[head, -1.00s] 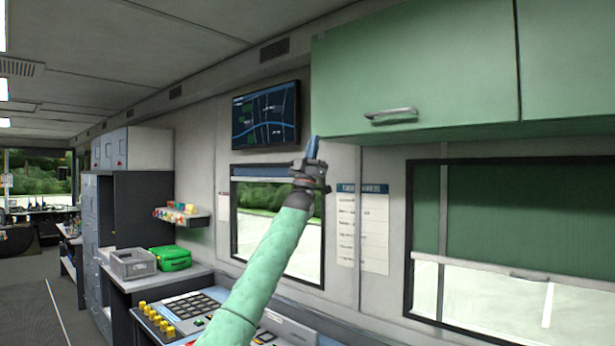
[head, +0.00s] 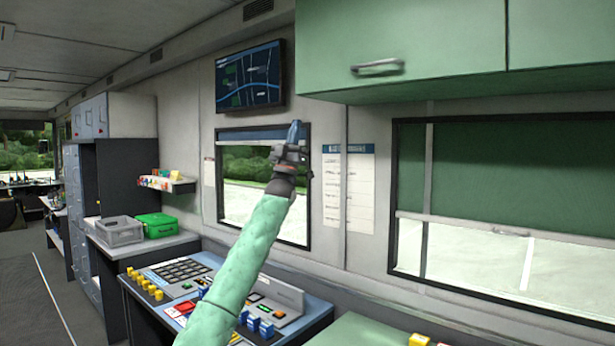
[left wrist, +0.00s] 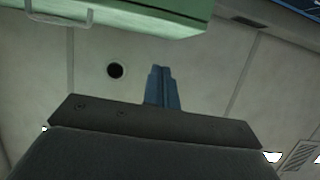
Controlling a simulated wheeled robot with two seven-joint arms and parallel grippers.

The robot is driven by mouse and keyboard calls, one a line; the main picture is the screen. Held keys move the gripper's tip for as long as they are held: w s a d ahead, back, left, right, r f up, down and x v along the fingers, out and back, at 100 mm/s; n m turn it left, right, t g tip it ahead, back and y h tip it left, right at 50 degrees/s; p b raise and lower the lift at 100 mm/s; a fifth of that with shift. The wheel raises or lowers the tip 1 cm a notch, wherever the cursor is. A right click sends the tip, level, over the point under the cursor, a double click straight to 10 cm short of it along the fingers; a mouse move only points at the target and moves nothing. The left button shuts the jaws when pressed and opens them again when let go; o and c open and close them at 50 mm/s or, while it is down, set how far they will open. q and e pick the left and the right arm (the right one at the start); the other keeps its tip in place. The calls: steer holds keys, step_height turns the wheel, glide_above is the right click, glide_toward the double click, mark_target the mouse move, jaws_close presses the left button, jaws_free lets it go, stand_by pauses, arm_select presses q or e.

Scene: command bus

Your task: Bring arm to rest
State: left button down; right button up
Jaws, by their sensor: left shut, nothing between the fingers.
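My left arm (head: 240,270), in a pale green sleeve, reaches up from the bottom of the head view. My left gripper (head: 294,130) points upward in front of the window and the posted sheet. Its blue fingers (left wrist: 161,88) are together in the left wrist view, with nothing between them. The gripper is apart from the green overhead cabinet (head: 410,55), which is above and to its right. My right gripper is in neither view.
A control console (head: 190,275) with buttons stands below the arm. A grey crate (head: 119,230) and a green case (head: 157,225) sit on a counter at left. A wall screen (head: 250,75) hangs behind the gripper. A green worktop (head: 365,334) is at lower right.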

arm_select(q)
steer(key=w+d+f+n+g+y, duration=0.2)
steer(key=w+d+f+y, duration=0.1)
steer(key=w+y, duration=0.4)
steer(key=s+f+g+y, duration=0.1)
steer(key=s+g+y, duration=0.3)
steer(key=s+y, duration=0.25)
steer(key=s+a+f+n+g+y, duration=0.1)
steer(key=s+a+f+g, duration=0.15)
steer(key=s+f, duration=1.2)
steer(key=s+a+f+g+y, duration=0.2)
steer(key=s+f+g, duration=0.15)
steer(key=f, duration=2.15)
steer(key=s+a+f+n+g+y, duration=0.15)
steer(key=s+f+g, duration=0.45)
steer(key=f, duration=1.3)
steer(key=s+a+f+g, duration=0.2)
steer(key=s+f+g, duration=0.1)
steer(key=s+f, duration=2.1)
steer(key=s+f+g, duration=0.1)
steer(key=s+f, duration=0.5)
steer(key=s, duration=0.5)
steer(key=s+f+g, duration=0.2)
steer(key=s+f, duration=0.4)
steer(key=s, duration=0.4)
steer(key=shift+s+f+n+g, duration=0.3)
steer(key=shift+s+f+n, duration=0.05)
steer(key=shift+s+f, duration=0.05)
steer(key=shift+a, duration=0.1)
